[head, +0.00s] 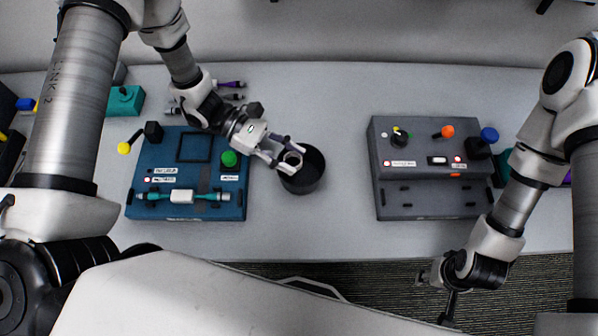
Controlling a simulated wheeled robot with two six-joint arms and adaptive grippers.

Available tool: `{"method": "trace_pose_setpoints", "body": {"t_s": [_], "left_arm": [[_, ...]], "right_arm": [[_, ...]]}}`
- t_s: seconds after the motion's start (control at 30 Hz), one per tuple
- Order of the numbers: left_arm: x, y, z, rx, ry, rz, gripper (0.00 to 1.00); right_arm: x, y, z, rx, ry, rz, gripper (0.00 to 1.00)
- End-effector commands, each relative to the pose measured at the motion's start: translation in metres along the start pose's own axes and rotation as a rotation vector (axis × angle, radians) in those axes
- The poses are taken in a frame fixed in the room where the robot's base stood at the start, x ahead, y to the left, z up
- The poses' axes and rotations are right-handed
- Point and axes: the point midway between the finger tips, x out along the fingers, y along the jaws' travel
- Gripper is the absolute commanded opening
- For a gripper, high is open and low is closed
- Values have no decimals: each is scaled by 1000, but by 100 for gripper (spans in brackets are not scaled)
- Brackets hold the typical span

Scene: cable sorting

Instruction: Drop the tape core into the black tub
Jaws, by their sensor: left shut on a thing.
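The black tub (311,181) stands on the table between the blue panel and the grey panel. My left gripper (287,158) is over the tub's upper left part. It is shut on the tape core (292,159), a small ring with a pale rim and a dark hole. The core shows against the tub's opening; how high it is above the rim cannot be told. My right gripper (448,308) is at the bottom right, beyond the table's front edge, away from the tub. Its fingers are small and dark, and their opening is unclear.
A blue panel (160,205) with a green knob (229,158) and a teal cable is left of the tub. A grey panel (430,207) with knobs is to the right. Purple and grey cable parts (232,84) lie behind my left wrist. The table between tub and grey panel is clear.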

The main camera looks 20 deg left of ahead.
Motion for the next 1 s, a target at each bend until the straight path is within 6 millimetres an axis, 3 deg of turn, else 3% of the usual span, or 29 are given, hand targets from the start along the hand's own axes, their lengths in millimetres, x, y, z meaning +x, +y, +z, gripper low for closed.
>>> {"method": "trace_pose_setpoints", "body": {"t_s": [0.1,0.33,0.43,0.77,0.87,1.0], "left_arm": [[5,0,-11,1,0,0,28],[4,0,-11,1,0,0,28],[4,0,-11,1,0,0,68],[3,0,-11,1,0,1,68],[-6,1,-11,0,-2,3,68],[-36,2,-11,2,-3,8,68]], "right_arm": [[8,0,0,0,1,0,40],[7,0,0,0,1,0,40],[7,0,0,0,1,0,40],[7,0,0,0,1,0,40],[7,0,0,0,1,0,40],[7,0,0,0,1,0,40]]}}
